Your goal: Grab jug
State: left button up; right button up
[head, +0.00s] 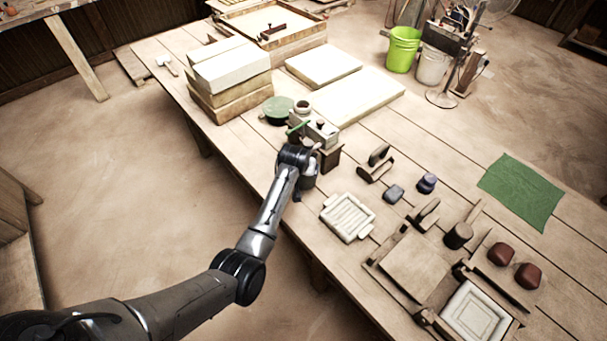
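My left gripper (316,150) is at the end of the arm from the left, right over or beside this vessel. The fingers are small and blend with the things behind them. I cannot tell whether they are open or shut, or whether they touch the vessel. My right gripper is not in view.
A white ribbed tray (348,217) and a tile press (415,268) lie to the right.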

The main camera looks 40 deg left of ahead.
pick_arm(q)
jog(key=c, duration=1)
jog(key=shift+c, duration=1.2)
jog(key=shift+r, duration=0.1)
